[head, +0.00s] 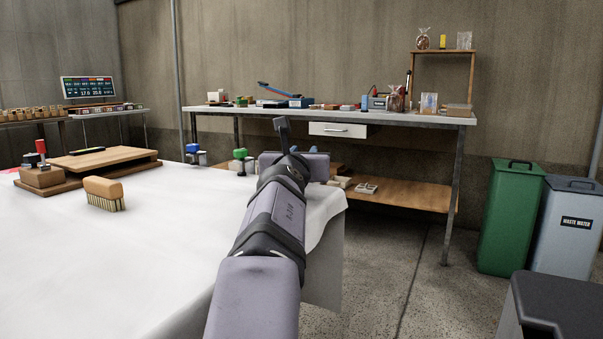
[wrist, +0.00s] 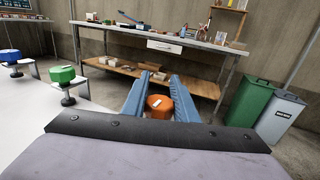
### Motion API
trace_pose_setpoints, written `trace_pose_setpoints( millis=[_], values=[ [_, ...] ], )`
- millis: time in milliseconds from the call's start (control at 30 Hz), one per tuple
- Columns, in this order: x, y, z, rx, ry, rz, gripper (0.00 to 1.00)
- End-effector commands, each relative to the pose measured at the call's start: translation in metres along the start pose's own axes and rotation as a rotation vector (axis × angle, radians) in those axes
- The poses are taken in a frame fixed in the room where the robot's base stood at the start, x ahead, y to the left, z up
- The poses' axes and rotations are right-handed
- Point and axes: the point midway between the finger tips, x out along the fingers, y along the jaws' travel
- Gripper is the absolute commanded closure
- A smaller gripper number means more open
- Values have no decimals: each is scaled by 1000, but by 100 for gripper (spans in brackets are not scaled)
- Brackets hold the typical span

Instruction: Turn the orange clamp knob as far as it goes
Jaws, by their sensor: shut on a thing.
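The orange clamp knob (wrist: 158,107) shows in the wrist view, between the two blue fingers of my gripper (wrist: 160,98). The fingers are shut on it, one on each side. A pale mark lies on the knob's top. The clamp below the knob is hidden by my gripper's body. In the head view my arm and wrist cover the knob, near the far right corner of the white table.
A green knob (wrist: 61,75) and a blue knob (wrist: 10,57) stand on clamps to the left along the table edge. A brush (head: 104,193) and a wooden board (head: 104,160) lie on the white table (head: 120,260). A workbench (head: 330,115) stands behind.

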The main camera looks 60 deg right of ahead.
Motion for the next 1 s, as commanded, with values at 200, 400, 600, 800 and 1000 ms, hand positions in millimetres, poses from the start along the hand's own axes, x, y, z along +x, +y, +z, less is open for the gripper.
trace_pose_setpoints(
  millis=[200,400,600,800,1000],
  values=[
    [-1,0,-3,4,1,-36,96],
    [-2,-2,-2,5,3,-49,96],
    [-2,-2,-3,5,5,-50,96],
    [-2,-2,-3,5,6,-50,55],
    [-2,-2,-2,4,3,-49,55]
  ],
)
